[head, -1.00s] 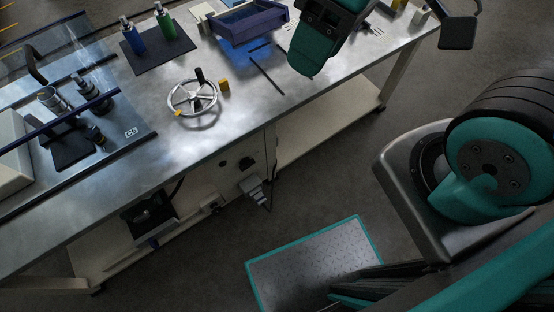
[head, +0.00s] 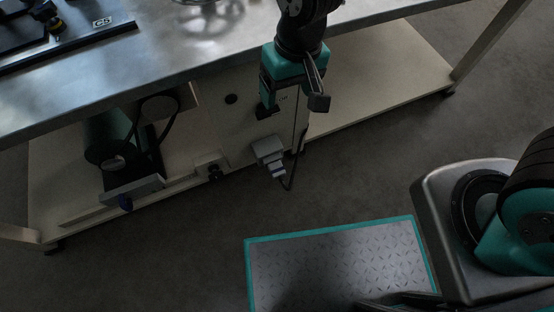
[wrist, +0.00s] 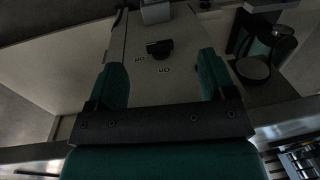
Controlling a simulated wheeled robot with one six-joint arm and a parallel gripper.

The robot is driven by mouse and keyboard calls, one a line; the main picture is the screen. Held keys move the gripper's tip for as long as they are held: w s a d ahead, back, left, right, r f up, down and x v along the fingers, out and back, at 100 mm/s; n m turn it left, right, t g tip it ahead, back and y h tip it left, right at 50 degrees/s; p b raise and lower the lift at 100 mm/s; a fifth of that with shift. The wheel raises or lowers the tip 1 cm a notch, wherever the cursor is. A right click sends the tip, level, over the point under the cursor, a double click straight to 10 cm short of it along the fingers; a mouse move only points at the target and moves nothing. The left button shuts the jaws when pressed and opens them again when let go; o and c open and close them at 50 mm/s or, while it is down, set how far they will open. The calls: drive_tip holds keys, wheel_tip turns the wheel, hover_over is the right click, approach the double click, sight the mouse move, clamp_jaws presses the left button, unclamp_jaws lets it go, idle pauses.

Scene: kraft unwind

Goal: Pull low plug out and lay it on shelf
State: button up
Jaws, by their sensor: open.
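The low plug (head: 268,151) is a grey block with a ribbed tail and dark cable, low on the bench's cream panel. Its grey body also shows at the top edge of the wrist view (wrist: 156,12). It appears seated on the panel; the contact itself is hidden. My gripper (head: 291,98) is open and empty, in front of the panel and above the plug. In the wrist view, my gripper's fingers (wrist: 162,65) stand apart, with a black knob (wrist: 159,48) seen between them, beyond the tips. The cream lower shelf (head: 375,80) runs under the bench.
The metal bench top (head: 180,50) overhangs the panel. The right shelf part looks clear. A teal-edged plate (head: 335,265) lies in front.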

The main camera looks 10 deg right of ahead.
drive_tip(key=h+b, duration=0.1)
drive_tip(key=b, duration=0.8)
approach(277, 169)
wheel_tip(277, 169, down, 10)
drive_tip(key=b, duration=0.8)
drive_tip(key=shift+s+a+f+b, duration=0.1)
drive_tip(key=shift+s+b, duration=0.05)
drive_tip(key=shift+b, duration=0.25)
drive_tip(key=c, duration=1.2)
drive_tip(key=shift+s, duration=0.1)
drive_tip(key=shift+s+d+p, duration=0.25)
drive_tip(key=shift+s, duration=0.55)
drive_tip(key=shift+s+d+p, duration=0.2)
drive_tip(key=shift+s+p, duration=0.1)
drive_tip(key=shift+s, duration=0.5)
drive_tip(key=shift+s+d+p, duration=0.25)
drive_tip(key=shift+s, duration=0.55)
